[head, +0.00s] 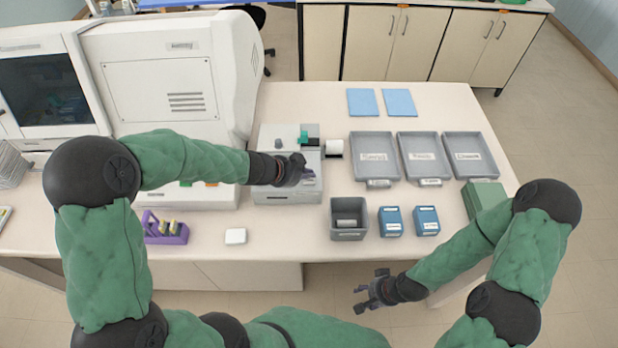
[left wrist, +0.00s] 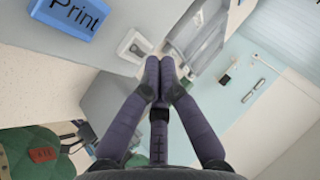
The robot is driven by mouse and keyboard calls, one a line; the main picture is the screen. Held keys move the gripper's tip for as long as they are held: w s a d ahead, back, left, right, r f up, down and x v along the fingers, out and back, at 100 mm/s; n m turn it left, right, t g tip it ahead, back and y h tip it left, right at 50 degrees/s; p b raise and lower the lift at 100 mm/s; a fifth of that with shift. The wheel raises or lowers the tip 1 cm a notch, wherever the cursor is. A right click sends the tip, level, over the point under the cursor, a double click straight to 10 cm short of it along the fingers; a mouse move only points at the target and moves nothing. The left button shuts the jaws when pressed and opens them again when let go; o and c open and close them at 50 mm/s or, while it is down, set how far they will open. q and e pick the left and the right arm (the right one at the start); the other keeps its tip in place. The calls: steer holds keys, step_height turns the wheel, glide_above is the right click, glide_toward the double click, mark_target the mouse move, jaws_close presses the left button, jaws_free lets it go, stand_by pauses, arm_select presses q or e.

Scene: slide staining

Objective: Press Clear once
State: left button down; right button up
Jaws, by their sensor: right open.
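The grey-white bench device (head: 284,198) stands mid-table. My left gripper (head: 306,174) is over its right part, and the arm hides much of its top. In the left wrist view the fingertips of my left gripper (left wrist: 166,68) are together with nothing seen between them. A blue key marked "Print" (left wrist: 72,16) shows at upper left of that view, apart from the fingers. No "Clear" label is readable in either view. My right gripper (head: 372,290) is open and empty, in front of the table's edge.
Three grey trays (head: 421,156) lie at the right. A grey bin (head: 348,219) and two blue boxes (head: 390,222) stand near the front edge. A purple rack (head: 165,229) and a white block (head: 235,236) are at the left. A large white machine (head: 165,80) stands behind my left arm.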

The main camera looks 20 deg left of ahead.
mark_target(307, 182)
arm_select(q)
step_height(307, 182, up, 5)
steer(key=p, duration=0.5)
steer(key=shift+r, duration=0.1)
stand_by(0.4)
stand_by(0.6)
